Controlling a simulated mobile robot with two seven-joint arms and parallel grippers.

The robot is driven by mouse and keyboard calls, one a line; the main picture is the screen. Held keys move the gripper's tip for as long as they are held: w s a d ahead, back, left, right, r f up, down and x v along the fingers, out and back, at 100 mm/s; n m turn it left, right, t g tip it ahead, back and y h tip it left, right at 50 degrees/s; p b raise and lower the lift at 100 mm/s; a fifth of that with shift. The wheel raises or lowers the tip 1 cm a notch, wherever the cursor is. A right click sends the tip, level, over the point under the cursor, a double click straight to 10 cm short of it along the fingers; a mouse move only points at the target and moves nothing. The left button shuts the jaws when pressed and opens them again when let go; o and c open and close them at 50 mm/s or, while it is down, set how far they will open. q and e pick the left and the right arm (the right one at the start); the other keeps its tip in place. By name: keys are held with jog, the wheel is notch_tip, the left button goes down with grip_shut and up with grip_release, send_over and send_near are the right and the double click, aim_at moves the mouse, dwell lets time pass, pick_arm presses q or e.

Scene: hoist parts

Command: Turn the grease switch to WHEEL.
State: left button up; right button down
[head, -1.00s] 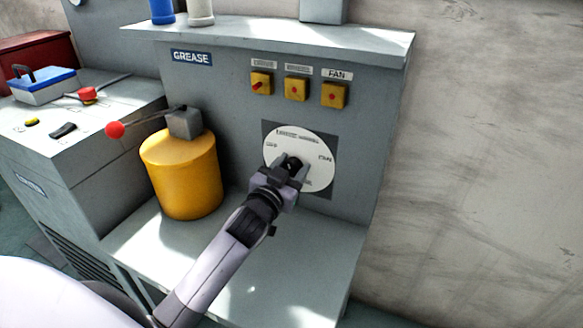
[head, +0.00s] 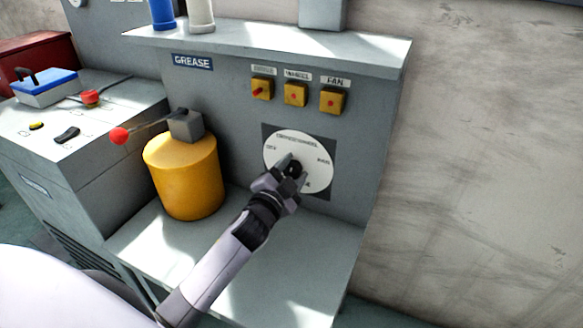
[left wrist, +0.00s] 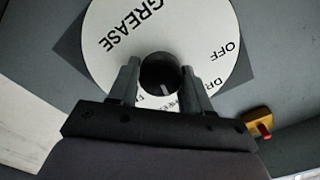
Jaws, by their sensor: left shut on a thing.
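The grease switch is a round white dial (head: 316,150) on a dark square plate on the grey cabinet front, below and right of the GREASE sign (head: 192,62). Its black knob (left wrist: 159,76) is in the middle. My left gripper (head: 293,169) is shut on the knob, with one finger on each side in the left wrist view (left wrist: 160,72). A short white mark shows on the knob near its lower edge there. The dial reads GREASE and OFF; a label starting DR is partly covered by a finger, and lettering between the fingers is mostly hidden. My right gripper is not in view.
Three yellow boxes with red parts (head: 295,94) sit above the dial. Blue and white cylinders (head: 201,14) stand on the cabinet top.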

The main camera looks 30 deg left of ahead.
pick_arm(q)
jog(key=shift+m, duration=0.9)
jog(key=o, duration=1)
jog(key=s, duration=0.7)
jog(key=shift+d+p, duration=0.25)
jog(key=shift+p, duration=0.2)
